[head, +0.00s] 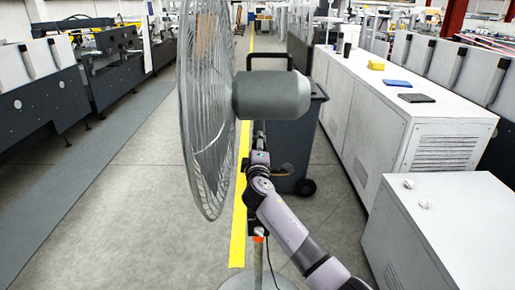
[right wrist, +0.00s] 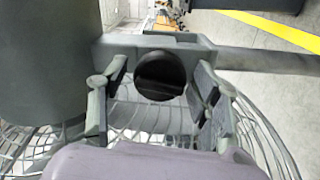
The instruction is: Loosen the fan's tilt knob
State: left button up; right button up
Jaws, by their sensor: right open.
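The fan stands close in the head view, with its wire cage (head: 205,110) seen edge-on and its grey motor housing (head: 272,95) to the right of it. My right gripper (head: 259,157) is just below the housing, at the fan's bracket. In the right wrist view the black round tilt knob (right wrist: 160,75) faces the camera on the grey bracket (right wrist: 195,42). The open fingers are on either side of the knob, with a gap showing at each side. In the head view the knob is hidden. My left gripper is not in view.
A dark wheeled bin (head: 297,135) stands behind the fan. The floor to the left is clear up to machines (head: 110,60).

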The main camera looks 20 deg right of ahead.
jog(key=shift+s, duration=0.1)
jog(key=v, duration=1.2)
